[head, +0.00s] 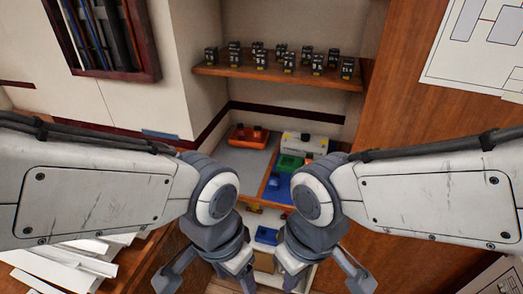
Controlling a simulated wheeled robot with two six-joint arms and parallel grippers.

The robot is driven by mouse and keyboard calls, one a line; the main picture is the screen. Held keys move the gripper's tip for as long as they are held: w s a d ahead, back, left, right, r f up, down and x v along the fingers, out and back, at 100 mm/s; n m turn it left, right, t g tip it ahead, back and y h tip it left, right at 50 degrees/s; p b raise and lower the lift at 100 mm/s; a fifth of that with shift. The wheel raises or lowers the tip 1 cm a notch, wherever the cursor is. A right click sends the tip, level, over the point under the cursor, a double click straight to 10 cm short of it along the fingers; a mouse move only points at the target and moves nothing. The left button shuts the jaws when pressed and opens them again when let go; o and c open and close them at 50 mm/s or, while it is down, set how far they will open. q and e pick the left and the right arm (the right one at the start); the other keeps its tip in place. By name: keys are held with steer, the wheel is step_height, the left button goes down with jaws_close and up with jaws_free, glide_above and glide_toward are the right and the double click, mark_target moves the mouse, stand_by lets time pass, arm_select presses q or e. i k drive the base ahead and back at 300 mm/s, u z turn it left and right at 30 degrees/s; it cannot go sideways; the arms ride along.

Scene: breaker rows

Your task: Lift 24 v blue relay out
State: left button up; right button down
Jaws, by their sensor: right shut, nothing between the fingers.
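A small blue block (266,235), which looks like a relay, sits low between my two wrists, below the shelf. Another blue piece (275,183) lies in the blue-floored tray (283,192) above it, close to a green block (289,163). Any 24 V marking is too small to read, so I cannot tell which blue piece is the named relay. My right gripper (325,280) is at the bottom edge, right of the low blue block, shut and empty. My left gripper (207,280) is to its left, with its fingertips cut off. Neither gripper visibly touches a blue piece.
A red-orange block (249,136) and a pale device (304,142) stand on the grey counter (243,165). A wooden shelf (290,78) above holds several black breakers. White papers (60,262) lie at lower left. A wooden panel (400,95) bounds the right side.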

mark_target(273, 180)
steer(key=z, duration=0.4)
steer(key=i, duration=1.05)
steer(key=u, duration=0.5)
